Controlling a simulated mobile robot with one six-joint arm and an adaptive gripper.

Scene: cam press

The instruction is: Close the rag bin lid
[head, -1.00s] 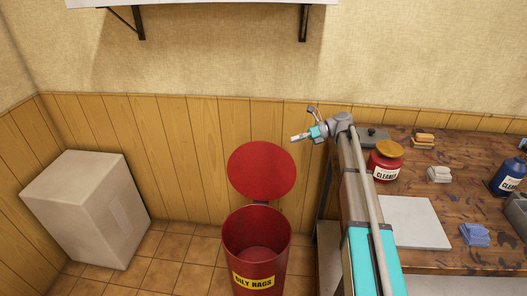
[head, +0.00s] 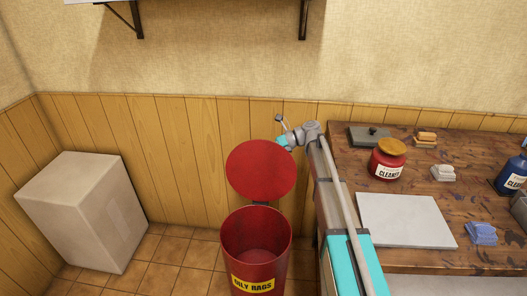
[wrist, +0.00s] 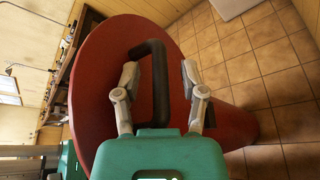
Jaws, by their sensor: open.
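The red rag bin (head: 237,270) stands on the tiled floor with a yellow OILY RAGS label, and its inside looks empty. Its round red lid (head: 260,172) stands open, raised at the back on its hinge. In the wrist view the lid's outer face (wrist: 95,85) carries a black D-shaped handle (wrist: 160,85). My gripper (wrist: 160,72) is open behind the lid, with one finger on each side of the handle. I cannot tell whether the fingers touch it.
A wooden workbench (head: 345,160) on the right holds a red cleaner jar (head: 388,160), a white board (head: 405,220) and a blue cloth (head: 481,233). A pale box (head: 80,210) stands left. The panelled wall is close behind the lid.

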